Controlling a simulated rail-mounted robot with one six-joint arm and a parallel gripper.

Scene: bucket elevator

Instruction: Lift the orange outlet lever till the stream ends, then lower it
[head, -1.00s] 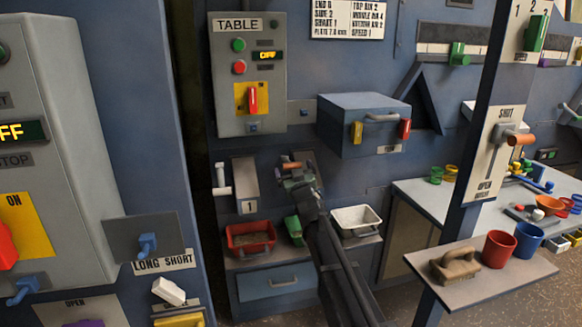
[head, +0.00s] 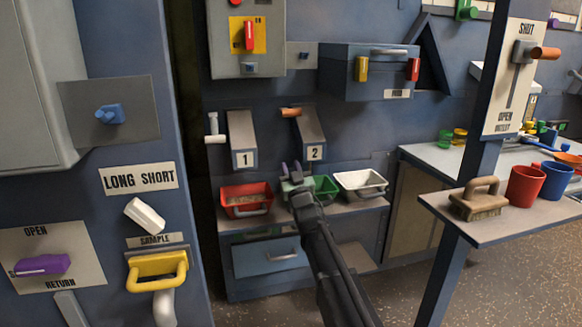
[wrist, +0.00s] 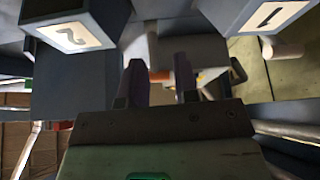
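The orange outlet lever (head: 546,53) is on the post at the right, on a plate marked SHUT at the top and OPEN OUTLET at the bottom. It sits high, beside SHUT. My gripper (head: 291,172) is far to its left, in front of the green bin (head: 324,189) and below chute 2 (head: 311,137). In the wrist view my gripper (wrist: 160,80) has its two dark fingers apart, with nothing visibly held. A small orange patch beyond them is unclear. Chute 2 has its own orange handle (head: 291,112). I see no stream.
A shelf holds a red bin (head: 246,199) with grains and a white bin (head: 360,184). Chute 1 (head: 242,140) has a white handle. A ledge at the right bears a brush (head: 478,199), a red cup (head: 524,185) and a blue cup (head: 557,180).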

